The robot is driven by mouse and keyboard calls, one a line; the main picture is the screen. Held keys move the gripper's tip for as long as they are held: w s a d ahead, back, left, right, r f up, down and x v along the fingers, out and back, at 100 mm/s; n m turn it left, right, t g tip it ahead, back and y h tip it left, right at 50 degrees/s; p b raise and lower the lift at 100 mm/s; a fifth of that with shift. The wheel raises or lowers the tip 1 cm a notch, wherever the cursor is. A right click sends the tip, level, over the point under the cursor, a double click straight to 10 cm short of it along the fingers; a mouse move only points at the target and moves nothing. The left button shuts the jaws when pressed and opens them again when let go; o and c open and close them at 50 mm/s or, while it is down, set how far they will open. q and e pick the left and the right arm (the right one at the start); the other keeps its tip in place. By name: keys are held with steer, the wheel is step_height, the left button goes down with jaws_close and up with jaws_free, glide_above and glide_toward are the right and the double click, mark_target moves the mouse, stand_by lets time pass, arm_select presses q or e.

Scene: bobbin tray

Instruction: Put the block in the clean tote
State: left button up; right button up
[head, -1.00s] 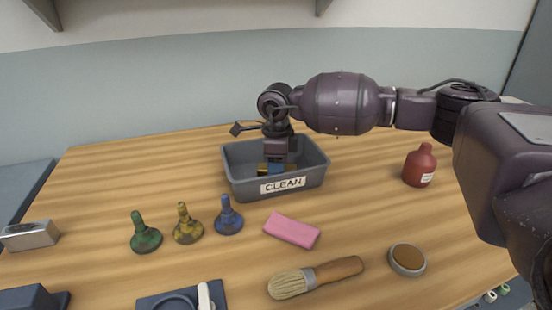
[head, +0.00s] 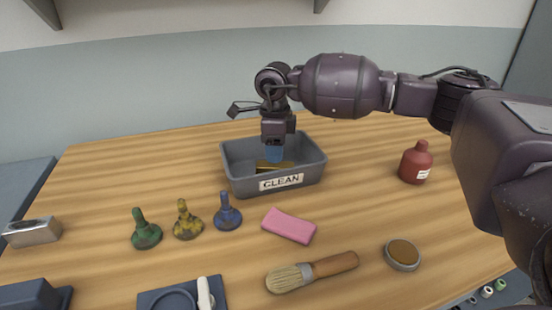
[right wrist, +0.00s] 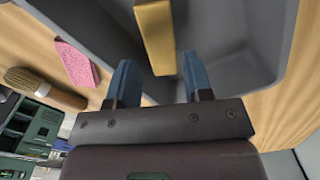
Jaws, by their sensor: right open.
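The grey tote (head: 240,174) with a "CLEAN" label stands in the middle of the table. The yellow-tan block (head: 268,167) is inside it, partly hidden by the front wall and my fingers. My right gripper (head: 275,160), with blue fingers, points down into the tote above the block. The gripper is open and empty. My left gripper is not in view.
In front of the tote are green (head: 145,233), yellow (head: 187,222) and blue (head: 228,214) bobbin-like pieces, a pink block-shaped pad (head: 289,226) and a brush (head: 312,271). A red bottle (head: 416,163) stands right of the tote, with clear table between.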

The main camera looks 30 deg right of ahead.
mark_target(275, 165)
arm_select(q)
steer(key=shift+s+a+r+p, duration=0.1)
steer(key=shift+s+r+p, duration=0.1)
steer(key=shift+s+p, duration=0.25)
arm_select(e)
step_height(275, 165, up, 8)
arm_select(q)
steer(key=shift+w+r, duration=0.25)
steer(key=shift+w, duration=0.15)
